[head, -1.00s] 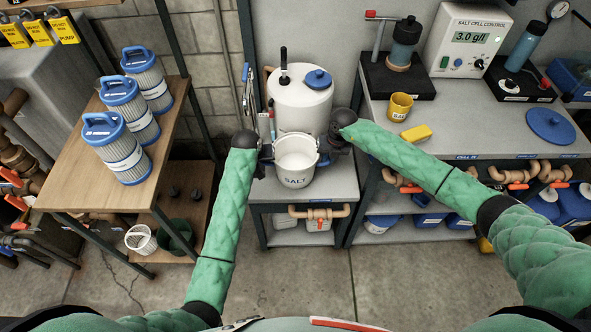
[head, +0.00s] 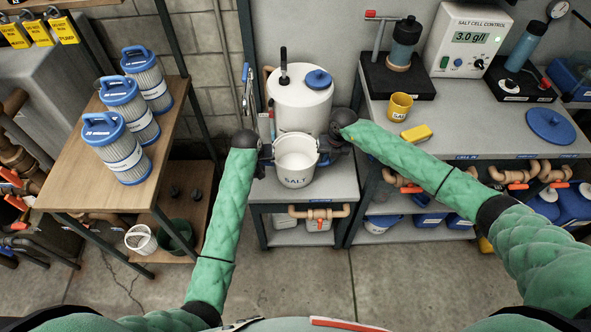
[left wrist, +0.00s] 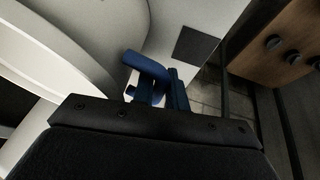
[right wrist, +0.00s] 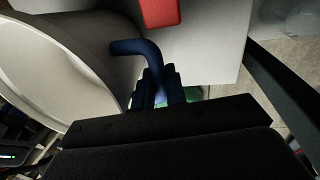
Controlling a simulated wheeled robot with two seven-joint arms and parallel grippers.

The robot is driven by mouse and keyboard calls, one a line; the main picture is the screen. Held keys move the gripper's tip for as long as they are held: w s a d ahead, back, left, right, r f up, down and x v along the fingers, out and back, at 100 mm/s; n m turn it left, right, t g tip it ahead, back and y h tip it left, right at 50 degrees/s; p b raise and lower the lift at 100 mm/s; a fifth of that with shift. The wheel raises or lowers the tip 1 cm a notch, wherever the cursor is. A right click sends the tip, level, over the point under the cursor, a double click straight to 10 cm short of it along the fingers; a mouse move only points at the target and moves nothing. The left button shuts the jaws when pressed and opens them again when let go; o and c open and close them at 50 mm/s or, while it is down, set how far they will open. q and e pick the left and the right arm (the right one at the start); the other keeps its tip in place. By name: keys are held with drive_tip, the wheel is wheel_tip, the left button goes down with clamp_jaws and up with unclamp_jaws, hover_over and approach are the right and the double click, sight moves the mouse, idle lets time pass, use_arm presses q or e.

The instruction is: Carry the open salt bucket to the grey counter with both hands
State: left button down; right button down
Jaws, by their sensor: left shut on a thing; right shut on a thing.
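The open white bucket (head: 293,174) marked SALT is upright in front of the white tank, over the low grey shelf. Its inside looks pale; I cannot make out a level. My left gripper (head: 266,156) is at its left side, shut on a blue handle, which shows in the left wrist view (left wrist: 147,68). My right gripper (head: 325,154) is at its right side, shut on the other blue handle, seen in the right wrist view (right wrist: 137,48). Whether the bucket's base touches the shelf is unclear. The grey counter (head: 460,122) stands to the right, higher than the shelf.
The counter's front middle is clear. The white tank (head: 300,104) stands close behind the bucket. A wooden table with filters (head: 120,152) is left.

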use_arm(q)
drive_tip(key=shift+a+r, duration=0.1)
drive_tip(key=shift+r, duration=0.15)
use_arm(e)
drive_tip(key=shift+r, duration=0.2)
